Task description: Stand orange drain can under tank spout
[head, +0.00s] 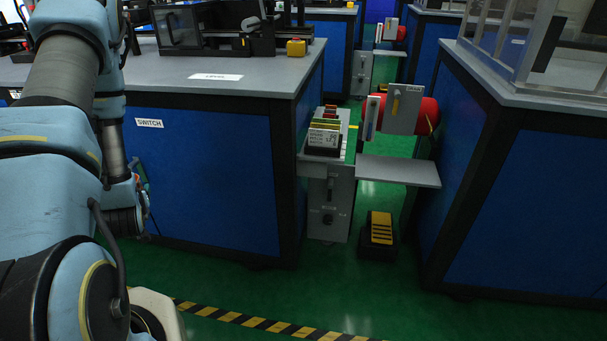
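I cannot make out an orange drain can in the head view. A red cylinder (426,116), perhaps the tank, lies sideways behind a grey plate on a stand between two blue benches. I see no clear spout on it. A bare grey shelf (398,171) sticks out below the cylinder. A similar red cylinder (400,33) shows farther back along the aisle. My arm fills the left side, with its wrist hanging down in front of the left bench. My gripper's fingers are not visible.
A black and yellow pedal (380,232) sits on the green floor below the shelf. Blue benches (205,170) (520,190) flank the aisle. A yellow box (296,47) is on the left bench. Striped tape (255,322) crosses the mostly clear floor in front.

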